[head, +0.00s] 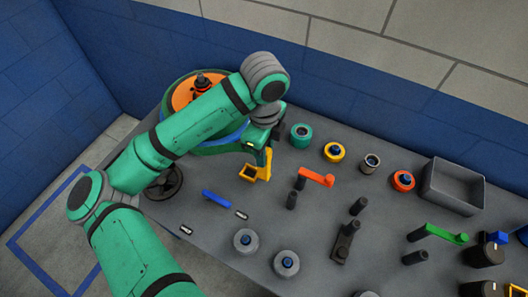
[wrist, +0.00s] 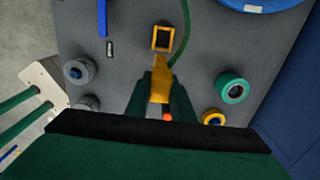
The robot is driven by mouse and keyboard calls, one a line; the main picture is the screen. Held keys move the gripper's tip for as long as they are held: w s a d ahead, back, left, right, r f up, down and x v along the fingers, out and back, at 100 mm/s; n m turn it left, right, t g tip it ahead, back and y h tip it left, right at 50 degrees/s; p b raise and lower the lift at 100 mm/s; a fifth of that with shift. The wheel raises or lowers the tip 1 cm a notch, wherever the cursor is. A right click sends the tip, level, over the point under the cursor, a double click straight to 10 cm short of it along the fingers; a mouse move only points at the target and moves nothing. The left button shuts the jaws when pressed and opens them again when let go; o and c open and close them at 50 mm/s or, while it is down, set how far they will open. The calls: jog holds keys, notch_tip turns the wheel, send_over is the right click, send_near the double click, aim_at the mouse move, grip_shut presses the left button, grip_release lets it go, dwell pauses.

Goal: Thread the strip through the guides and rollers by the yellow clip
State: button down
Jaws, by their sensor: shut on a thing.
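My gripper (wrist: 158,100) is shut on the yellow clip (wrist: 160,78). The clip also shows in the head view (head: 266,163), below my wrist. A thin green strip (wrist: 187,32) runs from the clip, curving up the wrist view past the yellow square frame guide (wrist: 161,38). That guide also shows in the head view (head: 249,173), just left of the clip. I cannot tell whether the clip touches it. A blue guide bar (head: 215,198), an orange guide arm (head: 316,176) and a green guide arm (head: 446,233) are on the panel. Grey rollers (head: 246,240) stand near the front edge.
A large reel with an orange top (head: 184,95) sits behind my arm, partly hidden. Teal (head: 301,135), yellow (head: 334,152) and red (head: 403,180) rollers stand along the back. A grey bin (head: 453,186) is at the right. Black posts (head: 357,207) stand mid-panel.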

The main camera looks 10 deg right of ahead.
jog(key=s+d, duration=0.5)
jog(key=d, duration=0.2)
jog(key=shift+d, duration=0.2)
dwell(1.1)
jog(key=s+d, duration=0.5)
jog(key=d, duration=0.2)
jog(key=shift+d, duration=0.25)
dwell(1.2)
jog(key=s+d, duration=0.5)
jog(key=d, duration=0.2)
jog(key=shift+d, duration=0.25)
dwell(1.2)
jog(key=shift+s, duration=0.1)
